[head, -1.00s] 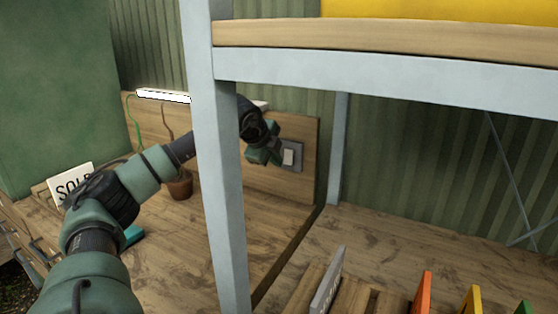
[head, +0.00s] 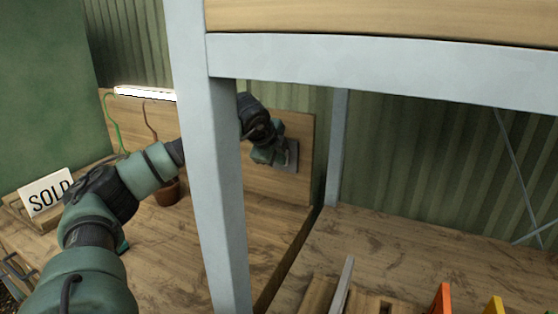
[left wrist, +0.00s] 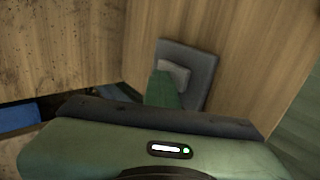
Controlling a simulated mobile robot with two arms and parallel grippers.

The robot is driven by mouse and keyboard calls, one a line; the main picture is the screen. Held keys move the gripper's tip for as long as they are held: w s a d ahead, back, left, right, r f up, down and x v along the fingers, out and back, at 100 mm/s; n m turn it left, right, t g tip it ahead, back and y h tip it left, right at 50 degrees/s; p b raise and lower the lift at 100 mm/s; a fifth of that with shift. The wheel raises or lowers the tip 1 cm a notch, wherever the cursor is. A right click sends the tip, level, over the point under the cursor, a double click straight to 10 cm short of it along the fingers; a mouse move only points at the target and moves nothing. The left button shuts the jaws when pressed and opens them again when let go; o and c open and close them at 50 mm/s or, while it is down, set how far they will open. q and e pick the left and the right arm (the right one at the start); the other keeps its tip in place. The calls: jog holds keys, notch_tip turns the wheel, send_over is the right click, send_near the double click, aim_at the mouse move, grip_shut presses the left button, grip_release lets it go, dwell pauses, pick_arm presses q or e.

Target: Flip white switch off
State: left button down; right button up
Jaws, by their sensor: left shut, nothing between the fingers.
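The white switch (left wrist: 175,73) sits on a dark grey plate (left wrist: 198,70) fixed to a wooden board. In the left wrist view the tip of my left gripper (left wrist: 162,88) overlaps the lower left part of the switch. The gripper is shut and empty. Whether it touches the switch cannot be told. In the head view my left gripper (head: 276,157) is in front of the grey plate (head: 291,156) and hides most of the switch. My right gripper is not in view.
A pale blue post (head: 208,170) stands in front of my left arm. A lit lamp (head: 145,93), a plant pot (head: 167,190) and a SOLD sign (head: 46,192) are on the left. The wooden counter (head: 255,225) below the board is mostly clear.

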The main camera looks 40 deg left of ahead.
pick_arm(q)
jog(key=shift+f+p, duration=0.1)
jog(key=shift+p, duration=0.2)
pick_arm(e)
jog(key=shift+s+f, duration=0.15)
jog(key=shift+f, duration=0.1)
pick_arm(q)
jog(key=shift+w+r+p, duration=0.1)
jog(key=shift+r+p, duration=0.25)
jog(key=shift+r, duration=0.5)
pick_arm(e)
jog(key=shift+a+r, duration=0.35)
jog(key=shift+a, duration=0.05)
pick_arm(q)
jog(key=shift+a, duration=0.15)
